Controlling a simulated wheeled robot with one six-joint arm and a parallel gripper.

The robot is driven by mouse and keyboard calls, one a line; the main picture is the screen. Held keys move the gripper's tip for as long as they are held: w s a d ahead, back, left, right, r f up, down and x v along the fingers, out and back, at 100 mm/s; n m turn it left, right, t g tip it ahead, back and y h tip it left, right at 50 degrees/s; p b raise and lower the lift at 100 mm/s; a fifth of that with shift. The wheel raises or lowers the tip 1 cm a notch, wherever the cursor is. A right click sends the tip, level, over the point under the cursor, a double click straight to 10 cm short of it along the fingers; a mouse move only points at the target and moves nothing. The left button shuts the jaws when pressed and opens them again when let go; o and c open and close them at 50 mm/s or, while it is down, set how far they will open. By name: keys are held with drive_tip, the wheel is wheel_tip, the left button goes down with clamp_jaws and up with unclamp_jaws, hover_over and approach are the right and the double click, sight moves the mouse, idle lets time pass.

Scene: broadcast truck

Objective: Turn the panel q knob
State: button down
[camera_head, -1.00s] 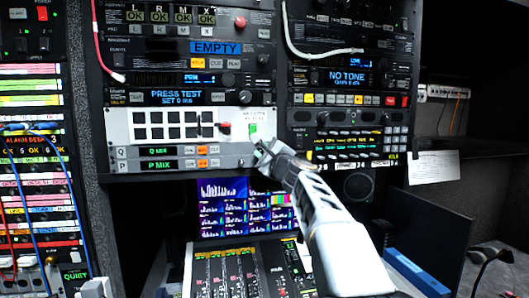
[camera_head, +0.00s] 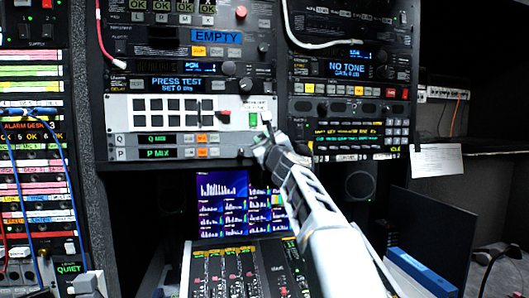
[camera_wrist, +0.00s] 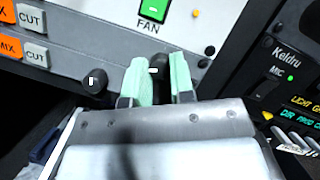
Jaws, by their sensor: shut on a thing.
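Panel Q is the upper of two slim grey strips, with a "Q MIX" display (camera_head: 158,138) in the head view. My gripper (camera_head: 262,141) is at the strip's right end, just below the green FAN switch (camera_head: 252,118). In the wrist view my gripper's two pale green fingers (camera_wrist: 160,80) are shut on a dark knob (camera_wrist: 155,71) with a white mark, in line with the upper strip. Most of this knob is hidden by the fingers. A similar dark knob (camera_wrist: 93,82) stands free to their left, on the lower strip.
Panel P, with its "P MIX" display (camera_head: 159,153), lies directly below panel Q. The FAN switch also shows just above the fingers in the wrist view (camera_wrist: 154,10). A screen (camera_head: 222,203) and a fader desk (camera_head: 225,275) are below. A white cable hangs at upper right.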

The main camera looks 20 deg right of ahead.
drive_tip(key=shift+a+f+m+h+b, duration=0.1)
drive_tip(key=shift+m+h+b, duration=0.85)
drive_tip(key=shift+m, duration=1)
drive_tip(key=shift+a+f+m+h+b, duration=0.1)
drive_tip(key=shift+m+h+b, duration=0.8)
drive_tip(key=shift+m, duration=1.05)
drive_tip(key=shift+r+h, duration=0.1)
drive_tip(key=shift+h, duration=0.15)
drive_tip(key=shift+m+h, duration=0.4)
drive_tip(key=shift+m, duration=0.6)
drive_tip(key=m+h, duration=0.1)
drive_tip(key=m, duration=0.1)
drive_tip(key=m+g+h+b, duration=0.1)
drive_tip(key=m, duration=0.2)
drive_tip(key=shift+w+a, duration=0.1)
drive_tip(key=shift+a, duration=0.05)
drive_tip(key=m+g, duration=0.1)
drive_tip(key=m, duration=0.1)
drive_tip(key=m+h+p, duration=0.1)
drive_tip(key=m, duration=0.1)
drive_tip(key=m+g, duration=0.1)
drive_tip(key=m, duration=0.2)
drive_tip(key=shift+a+r+g+h+p, duration=0.1)
drive_tip(key=shift+r+g+h+p, duration=0.2)
drive_tip(key=shift+h, duration=0.1)
drive_tip(key=m+g+p, duration=0.2)
drive_tip(key=m, duration=0.3)
drive_tip(key=shift+m+p, duration=0.4)
